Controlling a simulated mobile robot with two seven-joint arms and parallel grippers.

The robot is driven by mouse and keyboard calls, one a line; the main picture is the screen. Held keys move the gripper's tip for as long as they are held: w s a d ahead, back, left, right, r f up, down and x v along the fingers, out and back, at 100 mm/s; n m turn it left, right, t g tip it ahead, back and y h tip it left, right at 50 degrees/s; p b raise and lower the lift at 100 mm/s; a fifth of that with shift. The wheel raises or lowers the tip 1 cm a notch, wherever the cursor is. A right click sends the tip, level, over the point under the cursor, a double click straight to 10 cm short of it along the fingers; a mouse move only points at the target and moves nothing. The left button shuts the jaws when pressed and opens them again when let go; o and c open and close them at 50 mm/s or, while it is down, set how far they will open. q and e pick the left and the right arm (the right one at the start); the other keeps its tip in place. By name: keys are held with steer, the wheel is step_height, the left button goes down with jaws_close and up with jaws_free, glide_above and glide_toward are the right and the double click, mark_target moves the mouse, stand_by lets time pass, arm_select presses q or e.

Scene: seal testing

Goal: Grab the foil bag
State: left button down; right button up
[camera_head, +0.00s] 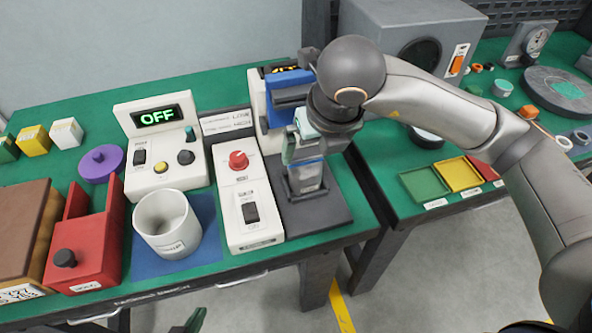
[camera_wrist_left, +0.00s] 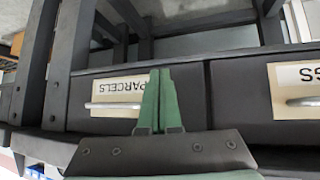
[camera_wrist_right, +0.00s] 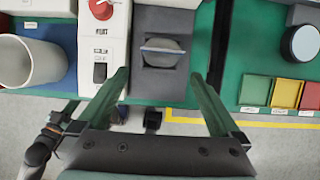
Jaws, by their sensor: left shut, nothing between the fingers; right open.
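The foil bag (camera_head: 306,178) is silver-grey with a blue band and stands upright on the dark base of the blue sealing machine. In the right wrist view the bag (camera_wrist_right: 162,57) shows from above as a grey shape with a thin pale top edge. My right gripper (camera_head: 304,148) is open at the bag in the head view, partly covering it. In the right wrist view its fingers (camera_wrist_right: 160,82) are wide apart, with the bag ahead between them, not gripped. My left gripper (camera_wrist_left: 160,72) is shut and empty, in front of the bench drawers; its tip (camera_head: 196,319) shows at the head view's bottom edge.
Left of the bag stand a white switch box (camera_head: 246,205) with a red knob, a white cup (camera_head: 165,222) and a display unit reading OFF (camera_head: 158,118). A second bench with coloured trays (camera_head: 424,184) is to the right, across a gap.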

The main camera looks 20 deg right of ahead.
mark_target(305, 171)
steer(key=x, duration=1.2)
steer(key=shift+w+d+f, duration=0.1)
steer(key=shift+w+d, duration=0.05)
steer(key=c, duration=1.2)
